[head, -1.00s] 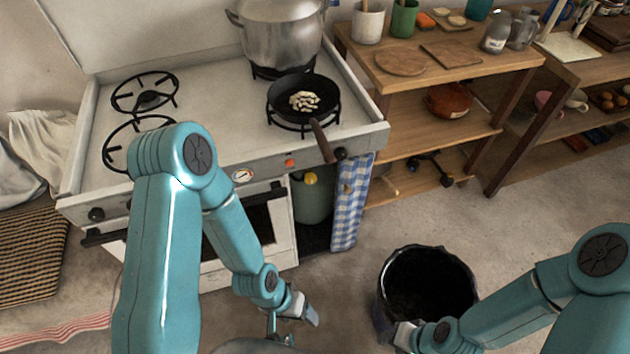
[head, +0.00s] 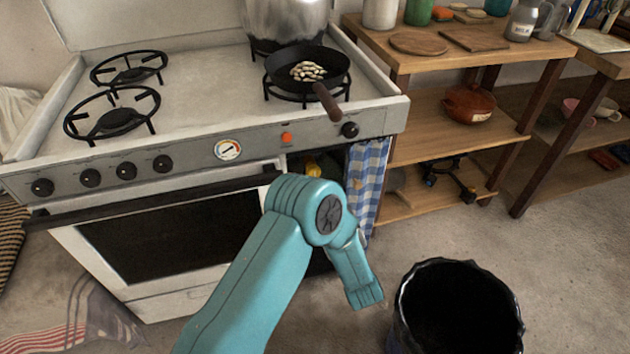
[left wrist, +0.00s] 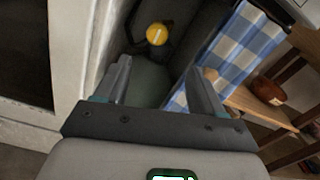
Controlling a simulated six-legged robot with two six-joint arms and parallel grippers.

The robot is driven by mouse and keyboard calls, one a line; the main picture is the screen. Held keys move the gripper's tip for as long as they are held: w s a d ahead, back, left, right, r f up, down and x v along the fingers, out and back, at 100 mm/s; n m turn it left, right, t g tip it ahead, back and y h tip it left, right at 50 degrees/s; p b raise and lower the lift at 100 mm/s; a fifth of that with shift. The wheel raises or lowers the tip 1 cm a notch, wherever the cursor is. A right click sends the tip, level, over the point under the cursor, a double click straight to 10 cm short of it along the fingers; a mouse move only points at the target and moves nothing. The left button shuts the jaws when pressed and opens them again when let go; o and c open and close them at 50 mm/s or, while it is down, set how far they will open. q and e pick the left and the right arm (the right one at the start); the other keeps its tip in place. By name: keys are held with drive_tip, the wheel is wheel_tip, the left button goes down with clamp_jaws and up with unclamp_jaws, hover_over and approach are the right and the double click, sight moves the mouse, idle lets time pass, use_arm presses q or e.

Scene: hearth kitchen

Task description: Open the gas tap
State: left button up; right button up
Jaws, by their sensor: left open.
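The gas tap is a yellow round knob (left wrist: 157,34) with a pale bar across it, on top of the grey-green gas bottle (left wrist: 150,82) in the left wrist view. In the head view the yellow tap (head: 313,168) shows just above my left arm's joint, in the dark bay under the stove's right end. My left gripper (left wrist: 158,68) is open and empty. It faces the bay, and the tap lies ahead of it, beyond and between the fingertips, apart from them. My right gripper is not in view.
The oven front (head: 185,235) borders the bay on the left. A blue checked curtain (head: 368,182) hangs at its right, close to my right-hand finger. A wooden shelf (head: 455,120) stands further right. A black bin (head: 458,305) is on the floor. A pan handle (head: 327,102) overhangs the stove front.

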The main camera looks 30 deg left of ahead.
sight(315, 175)
use_arm(q)
drive_tip(key=shift+s+a+b+x, duration=0.15)
drive_tip(key=shift+b+x, duration=0.35)
drive_tip(key=shift+x, duration=3.4)
drive_tip(key=shift+s+a+b+x, duration=0.1)
drive_tip(key=shift+b+x, duration=0.4)
drive_tip(key=shift+x, duration=3.4)
drive_tip(key=c, duration=1.1)
